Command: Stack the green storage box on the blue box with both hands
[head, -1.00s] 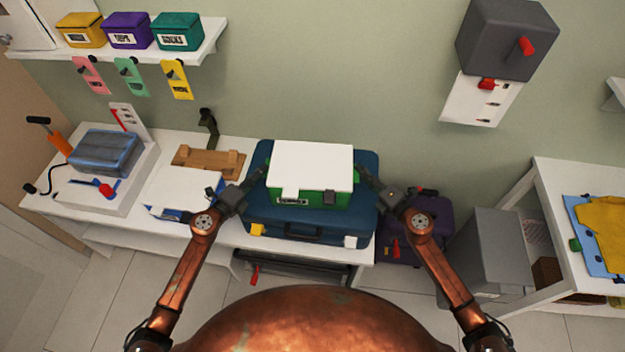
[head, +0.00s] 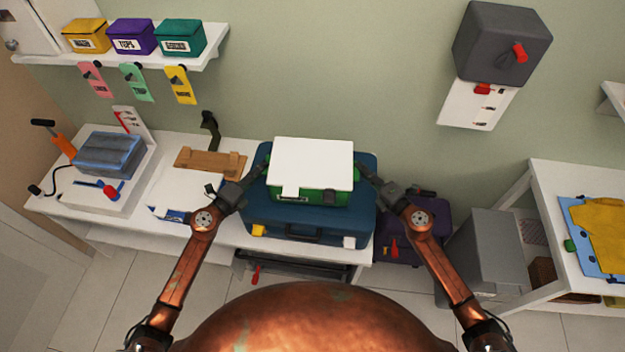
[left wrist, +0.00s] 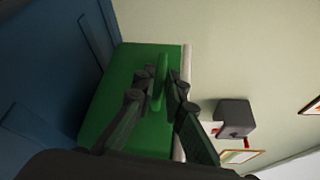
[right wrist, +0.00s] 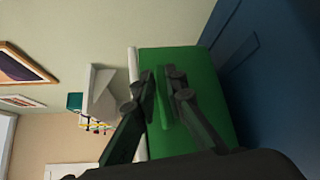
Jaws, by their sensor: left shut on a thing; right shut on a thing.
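The green storage box (head: 312,197) has a white lid (head: 312,163) and sits over the middle of the top of the blue box (head: 268,220). In both wrist views its lower edge borders the blue surface; I cannot tell for sure whether it bears fully on it. My left gripper (left wrist: 165,85) is shut on the green handle (left wrist: 160,82) on the box's left side. My right gripper (right wrist: 163,92) is shut on the handle (right wrist: 162,105) on its right side. The box's underside is hidden. The blue box lies flat on the white table (head: 225,232).
A wooden stand (head: 210,162), a white sheet (head: 180,187) and a blue-grey case (head: 108,155) lie left of the blue box. A purple case (head: 430,222) and a grey cabinet (head: 490,245) stand to the right. A wall shelf (head: 120,57) holds yellow, purple and teal boxes.

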